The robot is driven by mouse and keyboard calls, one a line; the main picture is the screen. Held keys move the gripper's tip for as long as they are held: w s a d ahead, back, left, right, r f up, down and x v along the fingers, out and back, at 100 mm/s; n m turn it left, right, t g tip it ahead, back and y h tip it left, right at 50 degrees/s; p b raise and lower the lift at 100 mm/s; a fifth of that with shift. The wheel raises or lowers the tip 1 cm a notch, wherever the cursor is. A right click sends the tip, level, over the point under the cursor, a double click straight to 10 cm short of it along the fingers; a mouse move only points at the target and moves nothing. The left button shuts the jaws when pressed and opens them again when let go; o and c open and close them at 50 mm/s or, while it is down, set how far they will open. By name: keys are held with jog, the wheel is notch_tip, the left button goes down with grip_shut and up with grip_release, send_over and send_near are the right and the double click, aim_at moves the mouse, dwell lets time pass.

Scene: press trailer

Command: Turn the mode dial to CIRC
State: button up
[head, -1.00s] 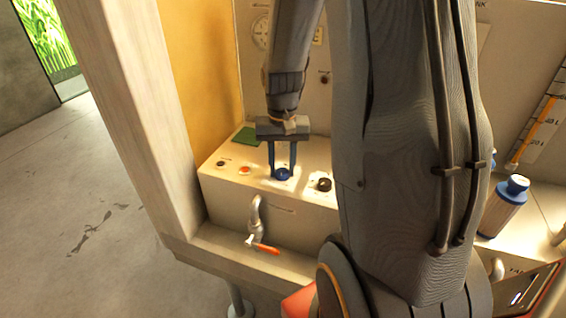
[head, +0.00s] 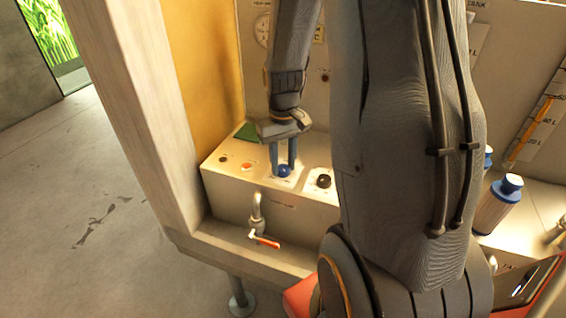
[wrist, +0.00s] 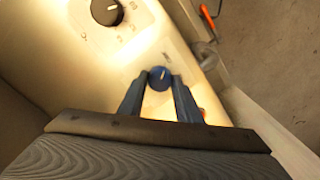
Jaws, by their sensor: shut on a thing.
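A blue dial (head: 284,172) sits on the sloped top of the pale control box. My gripper (head: 283,163) reaches down from above and is shut on this blue dial, one finger on each side. In the wrist view the blue dial (wrist: 160,76) shows between the fingertips, with a short white mark on its face pointing roughly up the picture. A black dial (head: 323,181) with a white pointer stands to the right of it; it is also at the top of the wrist view (wrist: 107,10). The labels are too small to read, including CIRC.
A red button (head: 247,167) and a dark button (head: 223,159) lie left of the blue dial. A green pad (head: 247,132) is behind them. A red-handled tap (head: 262,239) sticks out in front. A blue-capped bottle (head: 498,204) stands far right.

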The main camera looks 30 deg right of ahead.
aim_at(283, 168)
jog(key=o, duration=1.1)
jog(key=shift+r, duration=0.1)
jog(key=shift+r+b, duration=0.9)
jog(key=shift+r, duration=2.95)
